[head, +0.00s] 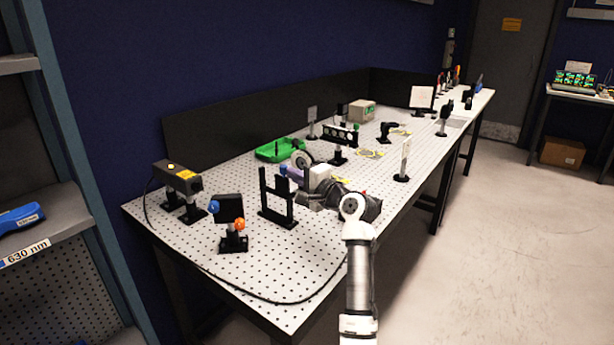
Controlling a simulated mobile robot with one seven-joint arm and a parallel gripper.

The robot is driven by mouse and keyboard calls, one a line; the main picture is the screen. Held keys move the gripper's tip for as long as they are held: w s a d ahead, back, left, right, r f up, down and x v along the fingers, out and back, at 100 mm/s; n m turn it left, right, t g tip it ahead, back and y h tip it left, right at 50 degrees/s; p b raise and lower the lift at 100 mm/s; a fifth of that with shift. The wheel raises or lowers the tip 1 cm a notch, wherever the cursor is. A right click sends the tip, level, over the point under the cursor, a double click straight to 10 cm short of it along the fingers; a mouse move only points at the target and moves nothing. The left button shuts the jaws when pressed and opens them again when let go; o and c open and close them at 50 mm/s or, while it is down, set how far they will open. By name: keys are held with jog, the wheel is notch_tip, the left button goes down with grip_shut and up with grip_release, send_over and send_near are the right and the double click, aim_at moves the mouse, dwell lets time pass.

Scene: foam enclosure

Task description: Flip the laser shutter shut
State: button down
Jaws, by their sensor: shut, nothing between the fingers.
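The laser (178,177) is a dark box with a yellow label on top, on black mounts at the near left of the perforated table. In front of it a black plate (228,207) with a blue knob and an orange knob stands on a black base. To its right is an upright black frame (277,197). Which of these is the shutter, and its position, I cannot tell for sure. My gripper (301,200) is shut and empty, just right of the black frame, above the table. Its fingertips are small and partly blend with the dark parts there.
The optical table (270,275) is clear at its near front, where a black cable runs along the edge. A green tray (280,151) and several optics stand behind my arm. A white upright card (404,160) stands to the right. The floor at right is open.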

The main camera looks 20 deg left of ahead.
jog(key=shift+w+a, duration=0.2)
jog(key=shift+a, duration=0.1)
